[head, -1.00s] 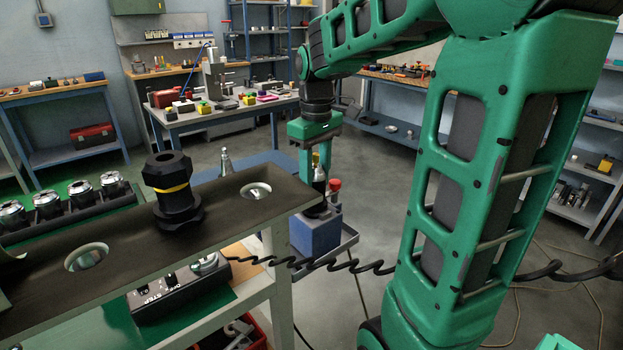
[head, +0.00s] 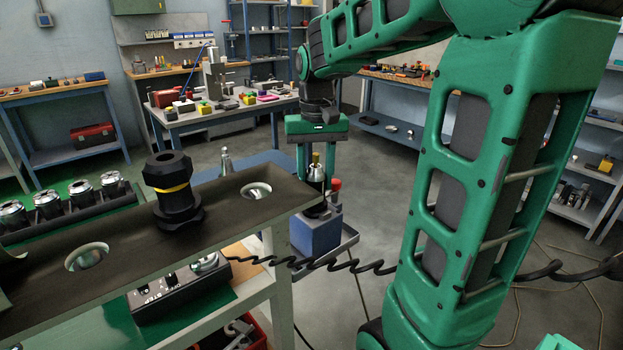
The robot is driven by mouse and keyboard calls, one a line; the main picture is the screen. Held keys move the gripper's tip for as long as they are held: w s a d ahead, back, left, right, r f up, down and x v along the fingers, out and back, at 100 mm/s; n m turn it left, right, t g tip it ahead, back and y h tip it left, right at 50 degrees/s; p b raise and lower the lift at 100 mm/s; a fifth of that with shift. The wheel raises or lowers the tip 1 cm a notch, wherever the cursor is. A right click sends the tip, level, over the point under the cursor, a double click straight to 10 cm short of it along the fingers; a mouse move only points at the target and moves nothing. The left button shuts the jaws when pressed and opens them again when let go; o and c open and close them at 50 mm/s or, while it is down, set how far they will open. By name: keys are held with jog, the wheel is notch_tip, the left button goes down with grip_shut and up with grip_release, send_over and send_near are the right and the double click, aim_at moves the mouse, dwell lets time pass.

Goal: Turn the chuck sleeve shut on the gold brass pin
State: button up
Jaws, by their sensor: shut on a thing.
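My green gripper (head: 315,177) points straight down beyond the right end of the dark shelf, with a finger on either side of the chuck. It is shut on the chuck sleeve (head: 316,172), a dark and silvery upright piece. The gold brass pin (head: 316,158) stands upright out of the top of the sleeve, between the fingers and below the palm. The fingertips and the lower sleeve are small and partly hidden, so the exact contact is hard to see. The chuck stands above a blue block (head: 314,236).
A red knob (head: 335,184) sits close to the right of the chuck. The dark shelf (head: 120,250) with round holes bears a black holder with a yellow band (head: 172,190) at the left. A coiled black cable (head: 340,264) runs across below the blue block.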

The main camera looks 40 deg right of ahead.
dwell(0.3)
jog(key=o, duration=1.1)
jog(key=shift+c, duration=0.2)
jog(key=shift+r, duration=0.1)
notch_tip(320, 180, up, 11)
jog(key=shift+w+f, duration=0.1)
jog(key=shift+f, duration=0.1)
jog(key=shift+f, duration=0.1)
jog(key=s+f, duration=1.8)
jog(key=s, duration=0.2)
jog(key=shift+s+a+m, duration=0.25)
jog(key=shift+s+m, duration=0.05)
jog(key=shift+s, duration=0.1)
